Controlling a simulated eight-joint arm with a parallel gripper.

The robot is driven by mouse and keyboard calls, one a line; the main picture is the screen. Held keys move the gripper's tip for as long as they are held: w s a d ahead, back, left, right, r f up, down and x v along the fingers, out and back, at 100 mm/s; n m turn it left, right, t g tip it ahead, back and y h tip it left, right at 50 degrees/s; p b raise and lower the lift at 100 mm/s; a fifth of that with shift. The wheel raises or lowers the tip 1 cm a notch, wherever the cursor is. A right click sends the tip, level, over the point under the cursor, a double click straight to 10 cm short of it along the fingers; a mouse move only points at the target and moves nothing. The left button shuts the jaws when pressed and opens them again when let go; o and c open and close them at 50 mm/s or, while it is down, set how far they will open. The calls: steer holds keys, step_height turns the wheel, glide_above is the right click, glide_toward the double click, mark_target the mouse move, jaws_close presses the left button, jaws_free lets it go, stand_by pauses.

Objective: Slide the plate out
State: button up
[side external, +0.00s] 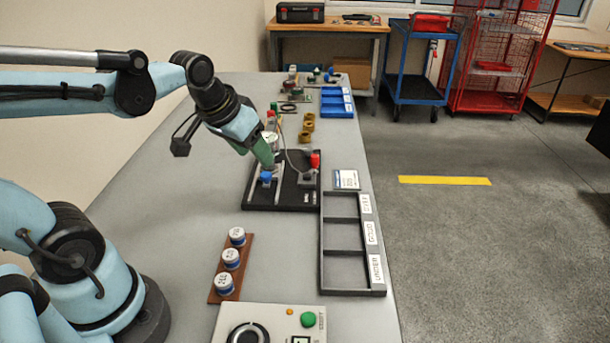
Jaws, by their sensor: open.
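My gripper (268,160) has green fingers and reaches down over a black fixture base (258,197) in the middle of the bench. Its fingertips are close to a blue knob (266,176) on a small silver block. I cannot tell whether they touch anything, and I see nothing held between them. A red-topped post (315,160) stands on the right part of the base, with a thin cable curving near it. The gripper hides part of the fixture's back left. I cannot tell which part is the plate.
A grey three-compartment tray (325,245) is empty, right of centre. A brown rack (218,270) holds three white-capped cylinders. A control box (270,325) with a green button is in front. Brass rings (308,125) and a blue tray (336,103) lie farther back. Bare bench (180,185) is left.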

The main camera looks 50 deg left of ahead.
steer(key=n+g, duration=0.1)
steer(key=n, duration=0.1)
glide_toward(265, 175)
steer(key=shift+x, duration=3.95)
steer(key=shift+w, duration=0.1)
jaws_close()
steer(key=s+d, duration=0.6)
steer(key=d, duration=0.1)
steer(key=shift+s, duration=0.4)
steer(key=shift+c, duration=0.4)
jaws_free()
steer(key=shift+o, duration=0.4)
steer(key=shift+a, duration=0.1)
